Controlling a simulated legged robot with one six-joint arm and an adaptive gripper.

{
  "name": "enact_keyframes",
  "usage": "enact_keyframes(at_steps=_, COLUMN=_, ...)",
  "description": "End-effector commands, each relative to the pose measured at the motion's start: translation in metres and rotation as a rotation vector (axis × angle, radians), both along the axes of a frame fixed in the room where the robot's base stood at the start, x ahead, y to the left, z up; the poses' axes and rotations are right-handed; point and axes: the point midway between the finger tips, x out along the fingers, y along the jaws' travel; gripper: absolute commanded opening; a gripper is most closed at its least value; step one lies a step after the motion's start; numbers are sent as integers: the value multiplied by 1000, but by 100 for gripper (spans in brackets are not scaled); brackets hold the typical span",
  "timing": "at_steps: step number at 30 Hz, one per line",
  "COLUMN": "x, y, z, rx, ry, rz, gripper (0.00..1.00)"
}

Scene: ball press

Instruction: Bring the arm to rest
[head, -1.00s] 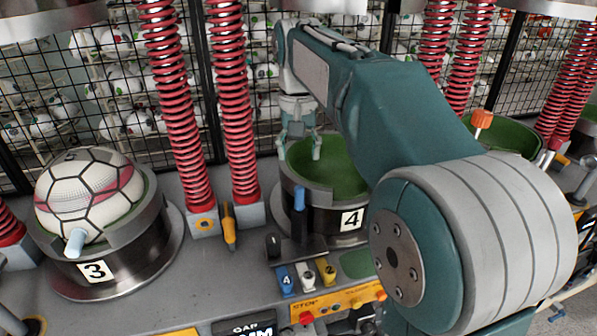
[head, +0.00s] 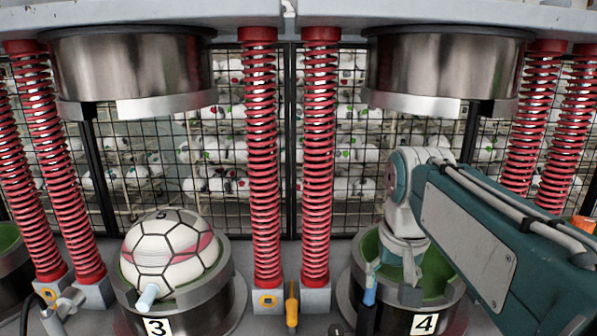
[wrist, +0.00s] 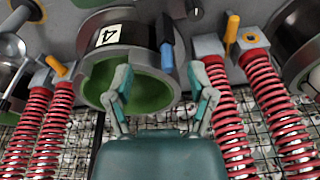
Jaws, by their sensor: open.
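My gripper (head: 391,281) is over the green-lined cup of station 4 (head: 424,323) in the head view. In the wrist view the two fingers of my gripper (wrist: 164,92) are spread apart with nothing between them. The cup of station 4 (wrist: 150,100) lies beyond the fingertips there, and its green inside looks empty. My teal arm comes in from the right of the head view. I cannot tell whether the fingers touch the cup.
A white ball with red panels (head: 165,255) sits in the station 3 cup (head: 215,302). Red springs (head: 318,160) stand between the stations. Metal press heads hang above station 3 (head: 135,65) and station 4 (head: 445,65). A wire fence stands behind, with many balls beyond it.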

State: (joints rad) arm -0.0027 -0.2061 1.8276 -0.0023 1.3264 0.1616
Motion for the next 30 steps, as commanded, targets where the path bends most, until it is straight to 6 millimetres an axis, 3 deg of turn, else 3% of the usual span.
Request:
enact_keyframes(at_steps=1, x=-17, y=0, z=-5, rx=-3, ry=-31, rz=15, gripper=71)
enact_keyframes(at_steps=9, x=-87, y=-1, z=-52, rx=-26, ry=-189, rz=94, gripper=71)
enact_keyframes(at_steps=15, x=-122, y=-1, z=-88, rx=-47, ry=-277, rz=139, gripper=71)
enact_keyframes(at_steps=20, x=-130, y=-1, z=-99, rx=-52, ry=-299, rz=150, gripper=71)
enact_keyframes(at_steps=30, x=-130, y=-1, z=-99, rx=-52, ry=-299, rz=151, gripper=71)
